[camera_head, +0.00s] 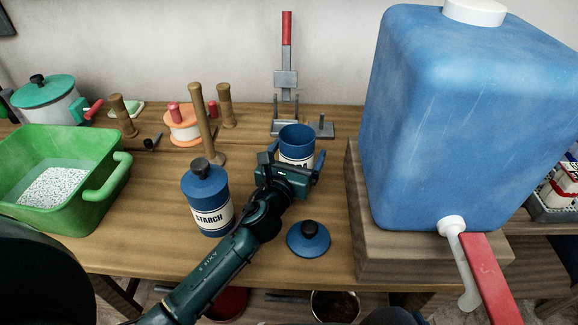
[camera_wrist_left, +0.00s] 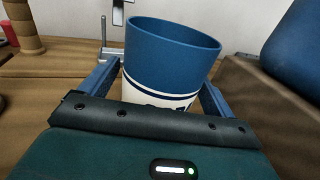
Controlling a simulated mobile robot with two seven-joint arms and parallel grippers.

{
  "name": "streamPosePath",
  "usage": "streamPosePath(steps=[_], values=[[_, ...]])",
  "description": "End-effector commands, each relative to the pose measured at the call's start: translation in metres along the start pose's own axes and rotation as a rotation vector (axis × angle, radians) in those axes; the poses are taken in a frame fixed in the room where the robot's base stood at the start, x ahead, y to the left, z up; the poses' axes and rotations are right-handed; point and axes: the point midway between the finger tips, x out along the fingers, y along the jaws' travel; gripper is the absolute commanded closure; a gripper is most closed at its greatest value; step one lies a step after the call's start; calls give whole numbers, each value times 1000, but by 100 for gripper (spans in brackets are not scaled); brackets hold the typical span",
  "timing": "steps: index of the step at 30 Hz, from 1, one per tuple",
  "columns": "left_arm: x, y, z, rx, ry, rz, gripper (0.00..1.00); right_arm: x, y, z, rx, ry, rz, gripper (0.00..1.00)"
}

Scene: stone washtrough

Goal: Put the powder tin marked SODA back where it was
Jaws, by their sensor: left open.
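An open blue tin (camera_head: 297,137) with a white label band stands on the wooden table. Its label is mostly hidden by my gripper; only the end of the word shows, seemingly an A. In the left wrist view the tin (camera_wrist_left: 170,48) stands between the fingers, its rim up and open. My left gripper (camera_head: 293,163) is open, with one finger on each side of the tin; I cannot tell whether they touch it. A blue lid with a black knob (camera_head: 308,239) lies on the table nearer the front edge. A lidded blue tin marked STARCH (camera_head: 207,202) stands left of my gripper.
A large blue water container (camera_head: 455,115) with a red-handled tap stands on a wooden block at right. A green tub (camera_head: 105,188) is at left. Wooden pegs (camera_head: 197,110) and a metal stand with a red handle (camera_head: 287,75) are behind. Table is bare around the lid.

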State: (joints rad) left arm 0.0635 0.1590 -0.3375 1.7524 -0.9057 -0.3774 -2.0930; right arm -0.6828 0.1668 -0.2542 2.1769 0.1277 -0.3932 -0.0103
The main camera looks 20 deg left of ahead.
Motion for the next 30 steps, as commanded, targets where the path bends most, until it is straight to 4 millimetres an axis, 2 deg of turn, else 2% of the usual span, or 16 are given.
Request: streamPosePath(steps=[9,15,21,30], values=[[-65,0,-3,1,5,-1,11,1,0,4,-2,-6,0,51],[-101,0,-3,1,5,-1,11,2,0,6,4,-4,-3,51],[-116,0,-2,0,2,0,11,2,0,3,9,3,-6,51],[-118,0,-1,1,2,0,11,2,-1,0,9,10,-6,51]])
